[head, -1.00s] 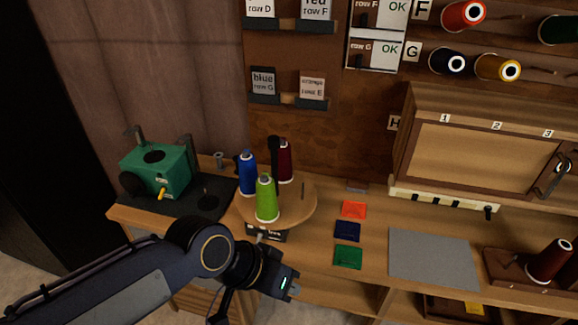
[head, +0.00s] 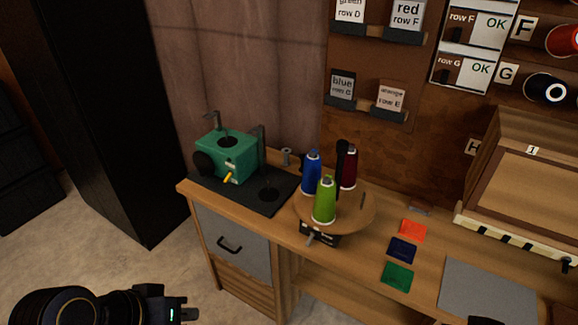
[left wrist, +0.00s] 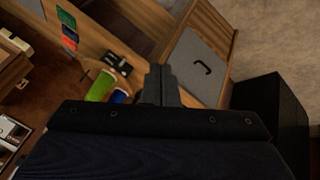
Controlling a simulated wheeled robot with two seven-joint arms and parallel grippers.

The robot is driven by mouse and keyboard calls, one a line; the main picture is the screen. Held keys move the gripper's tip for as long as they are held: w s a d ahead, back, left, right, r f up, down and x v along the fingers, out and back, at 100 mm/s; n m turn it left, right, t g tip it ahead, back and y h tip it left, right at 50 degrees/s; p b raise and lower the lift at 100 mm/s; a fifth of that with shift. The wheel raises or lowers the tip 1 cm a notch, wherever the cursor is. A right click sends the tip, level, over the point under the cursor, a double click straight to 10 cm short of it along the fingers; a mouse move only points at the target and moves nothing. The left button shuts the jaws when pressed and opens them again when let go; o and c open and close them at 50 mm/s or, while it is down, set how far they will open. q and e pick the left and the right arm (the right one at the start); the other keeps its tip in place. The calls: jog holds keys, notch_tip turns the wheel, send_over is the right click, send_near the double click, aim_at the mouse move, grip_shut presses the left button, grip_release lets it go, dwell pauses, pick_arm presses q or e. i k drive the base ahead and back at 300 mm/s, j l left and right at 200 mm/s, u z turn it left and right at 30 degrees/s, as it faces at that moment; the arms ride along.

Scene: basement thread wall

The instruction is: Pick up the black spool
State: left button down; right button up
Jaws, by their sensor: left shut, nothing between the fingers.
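A dark spool (head: 548,88) with a white core lies on the wall rack by the letter G, at the right edge of the head view; I cannot tell if it is black or navy. A tall black piece (head: 341,160) stands on the round wooden turntable (head: 362,213), among the blue spool (head: 312,172), green spool (head: 325,200) and dark red spool (head: 348,168); I cannot tell if it is a spool. My left gripper (head: 190,314) is shut and empty, low at the left, away from the bench and spools. Its fingers (left wrist: 160,85) show in the left wrist view.
A green machine (head: 228,155) stands on a dark mat at the bench's left end. Coloured squares (head: 402,249) and a grey mat (head: 487,290) lie right of the turntable. A wooden cabinet (head: 530,190) stands at the right. Open floor (head: 120,255) lies left of the bench.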

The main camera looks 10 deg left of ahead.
aim_at(302, 157)
jog(key=u, duration=0.1)
jog(key=i+j+z, duration=0.3)
jog(key=i+j, duration=0.45)
jog(key=i, duration=0.15)
